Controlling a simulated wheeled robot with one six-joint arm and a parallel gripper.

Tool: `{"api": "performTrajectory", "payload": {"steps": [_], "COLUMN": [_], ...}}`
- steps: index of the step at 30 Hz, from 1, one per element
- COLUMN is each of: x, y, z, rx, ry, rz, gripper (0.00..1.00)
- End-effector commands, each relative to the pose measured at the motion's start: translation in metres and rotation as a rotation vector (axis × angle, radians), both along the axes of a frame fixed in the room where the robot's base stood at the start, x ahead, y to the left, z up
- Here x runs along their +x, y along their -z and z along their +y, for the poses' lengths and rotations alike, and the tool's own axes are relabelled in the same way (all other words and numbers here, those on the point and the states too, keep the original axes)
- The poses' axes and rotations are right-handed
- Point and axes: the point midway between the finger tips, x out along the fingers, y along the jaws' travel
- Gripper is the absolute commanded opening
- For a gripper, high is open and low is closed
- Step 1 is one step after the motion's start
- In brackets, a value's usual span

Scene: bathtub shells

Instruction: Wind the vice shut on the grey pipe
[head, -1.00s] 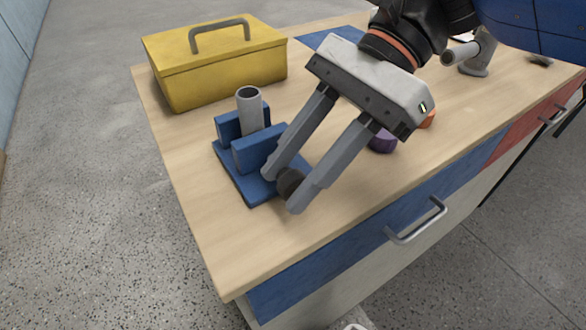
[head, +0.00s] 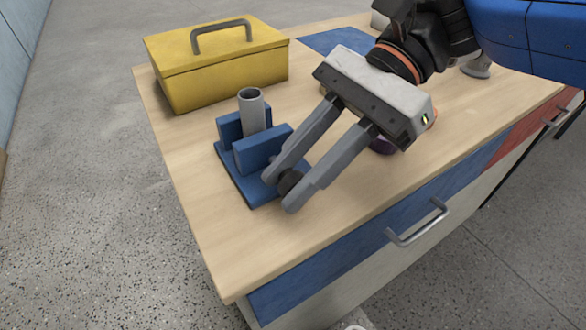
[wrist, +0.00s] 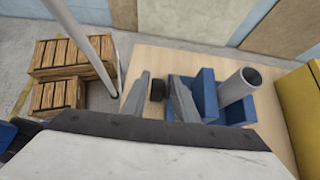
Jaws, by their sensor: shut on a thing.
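The blue vice (head: 262,155) sits near the left front of the wooden bench top. The grey pipe (head: 251,108) stands upright between its two blue jaws, and it also shows in the wrist view (wrist: 239,86). I cannot tell whether both jaws touch the pipe. My gripper (head: 280,190) reaches down from the upper right. Its fingers are shut on the dark round handle (head: 289,182) at the vice's front. In the wrist view the dark handle (wrist: 157,89) shows between the fingertips, beside the blue vice (wrist: 207,92). The screw behind the handle is mostly hidden.
A yellow toolbox (head: 215,62) stands behind the vice. A purple object (head: 384,144) is partly hidden behind my gripper. A drawer handle (head: 417,222) sticks out from the bench front. The bench top left of the vice is clear.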

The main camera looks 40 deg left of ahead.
Motion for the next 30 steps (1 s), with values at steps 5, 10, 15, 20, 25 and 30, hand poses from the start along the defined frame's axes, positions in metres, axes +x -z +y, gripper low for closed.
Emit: {"api": "performTrajectory", "payload": {"steps": [5,10,15,20,25,30], "x": [-0.001,-0.001,-0.001,0.0,0.004,0.022], "y": [0.001,0.001,0.001,0.001,-0.003,-0.016], "z": [-0.003,-0.003,-0.003,-0.002,-0.002,-0.007], "rx": [0.0,-0.001,0.001,0.002,0.004,0.005], "ry": [-0.007,-0.007,-0.006,-0.004,-0.002,0.001], "rz": [0.02,0.019,0.018,0.018,0.018,0.017], "gripper": [0.05,0.05,0.35,0.35,0.35,0.35]}}
